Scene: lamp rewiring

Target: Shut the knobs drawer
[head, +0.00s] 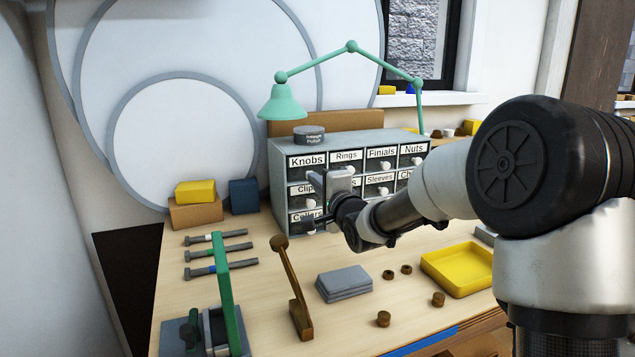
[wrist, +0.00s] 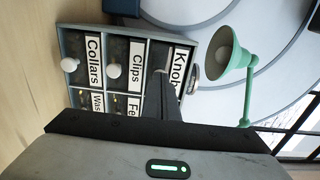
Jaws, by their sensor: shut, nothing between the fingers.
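The knobs drawer (head: 305,171) is the top-left drawer of a grey cabinet (head: 277,175). Its label is clear in the head view, and its front (wrist: 178,72) shows partly in the wrist view, which is turned sideways. I cannot tell whether it sits flush or stands out slightly. My gripper (head: 317,182) is shut and empty in front of the cabinet's left column. In the wrist view its fingertips (wrist: 163,74) reach toward the knobs drawer front and hide part of it, including its pull. Contact cannot be made out.
A round tin (head: 309,134) stands on the cabinet. A green lamp (head: 283,102) hangs above it. The clips drawer (wrist: 115,70) and collars drawer (wrist: 76,65) have white pulls. A yellow tray (head: 459,269), grey plates (head: 344,282) and bolts (head: 216,253) lie on the bench.

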